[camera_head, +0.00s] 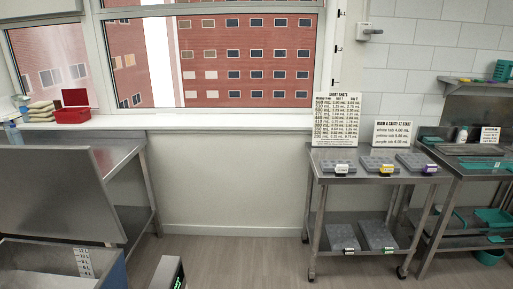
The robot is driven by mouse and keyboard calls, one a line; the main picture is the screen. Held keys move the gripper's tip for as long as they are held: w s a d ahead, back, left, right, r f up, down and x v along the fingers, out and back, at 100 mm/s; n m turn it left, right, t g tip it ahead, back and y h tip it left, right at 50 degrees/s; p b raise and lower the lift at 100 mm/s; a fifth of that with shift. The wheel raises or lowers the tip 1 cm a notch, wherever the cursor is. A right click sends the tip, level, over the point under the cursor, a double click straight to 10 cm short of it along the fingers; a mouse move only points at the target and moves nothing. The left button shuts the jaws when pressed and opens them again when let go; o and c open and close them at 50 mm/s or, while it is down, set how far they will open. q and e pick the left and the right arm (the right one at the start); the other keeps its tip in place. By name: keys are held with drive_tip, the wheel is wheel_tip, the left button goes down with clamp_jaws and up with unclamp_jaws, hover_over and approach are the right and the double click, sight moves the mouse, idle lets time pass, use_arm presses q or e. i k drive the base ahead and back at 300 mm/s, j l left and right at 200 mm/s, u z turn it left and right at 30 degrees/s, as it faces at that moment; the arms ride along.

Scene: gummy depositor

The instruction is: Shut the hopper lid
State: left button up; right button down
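The hopper (112,279) is at the bottom left, cut off by the picture edge. It is an open metal box with a white strip of litre marks on its inner wall and pale material inside. A flat grey panel, which looks like the hopper lid (60,195), stands raised along the hopper's back edge. Its left side is out of the picture. Neither of my grippers is in view.
A metal table (128,150) stands behind the lid. A wheeled cart (325,180) with moulds and a shelf table (470,175) stand at the right. The middle floor is clear.

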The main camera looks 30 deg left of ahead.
sight(52, 191)
drive_tip(key=i+u, duration=0.45)
drive_tip(key=i+l+u, duration=0.2)
drive_tip(key=i+u, duration=0.25)
drive_tip(key=i+l+u, duration=0.4)
drive_tip(key=i, duration=0.2)
drive_tip(key=i+u, duration=0.15)
drive_tip(key=u, duration=0.25)
drive_tip(key=i+l+u, duration=0.1)
drive_tip(key=u, duration=0.3)
drive_tip(key=i+l+u, duration=0.1)
drive_tip(key=u, duration=0.3)
drive_tip(key=i+l+u, duration=0.15)
drive_tip(key=u, duration=0.25)
drive_tip(key=i+l+u, duration=0.1)
drive_tip(key=u, duration=0.3)
drive_tip(key=i+l+u, duration=0.2)
drive_tip(key=u, duration=0.2)
drive_tip(key=i+l+u, duration=0.15)
drive_tip(key=l+u, duration=0.25)
drive_tip(key=i+l+u, duration=0.1)
drive_tip(key=l+u, duration=0.15)
drive_tip(key=u, duration=0.15)
